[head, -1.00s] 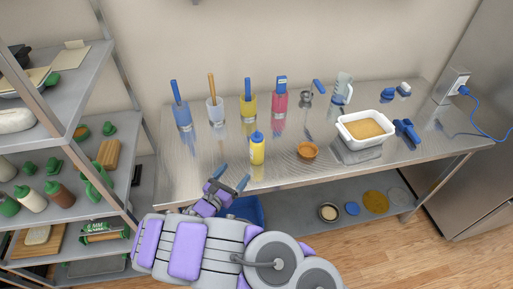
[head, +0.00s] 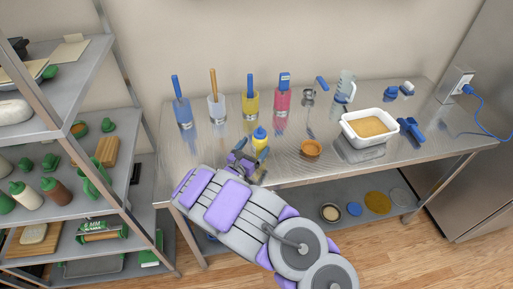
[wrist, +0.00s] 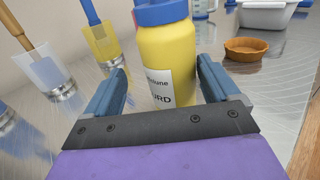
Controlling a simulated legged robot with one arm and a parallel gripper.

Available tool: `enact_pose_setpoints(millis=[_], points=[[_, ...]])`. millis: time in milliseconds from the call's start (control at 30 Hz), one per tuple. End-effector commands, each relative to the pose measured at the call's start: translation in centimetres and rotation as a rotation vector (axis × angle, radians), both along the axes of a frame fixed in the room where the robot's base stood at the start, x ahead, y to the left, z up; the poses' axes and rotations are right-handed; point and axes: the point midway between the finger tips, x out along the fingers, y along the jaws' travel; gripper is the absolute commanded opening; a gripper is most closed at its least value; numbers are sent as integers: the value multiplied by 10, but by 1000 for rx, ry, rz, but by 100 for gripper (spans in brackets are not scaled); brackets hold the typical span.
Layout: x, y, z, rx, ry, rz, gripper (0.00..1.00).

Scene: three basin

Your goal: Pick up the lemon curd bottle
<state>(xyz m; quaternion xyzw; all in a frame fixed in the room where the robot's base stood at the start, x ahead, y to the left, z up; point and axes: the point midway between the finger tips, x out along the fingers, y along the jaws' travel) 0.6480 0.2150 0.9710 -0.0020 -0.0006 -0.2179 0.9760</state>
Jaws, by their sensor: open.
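The lemon curd bottle (wrist: 166,60) is yellow with a blue cap and a white label partly reading "URD". It stands upright on the steel table. In the head view the bottle (head: 260,141) is partly hidden by my gripper (head: 248,161), which is at the table's front edge. In the wrist view my gripper (wrist: 160,88) is open, with one blue finger on each side of the bottle's lower part. The bottle's base is hidden behind the gripper's dark plate.
Behind stand a blue container (head: 183,113), a white one (head: 215,107), a yellow one (head: 250,103) and a red one (head: 282,100). A small brown bowl (head: 311,149) and a white dish (head: 345,130) on a scale are to the right. A shelf rack (head: 100,55) stands left.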

Motion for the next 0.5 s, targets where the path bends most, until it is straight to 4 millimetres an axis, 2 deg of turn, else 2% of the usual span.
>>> enact_pose_setpoints(millis=[100,200,500], points=[[15,-17,-2,3,1,-6,88],[26,-21,-1,4,1,-5,88],[33,-18,0,-4,0,-2,88]])
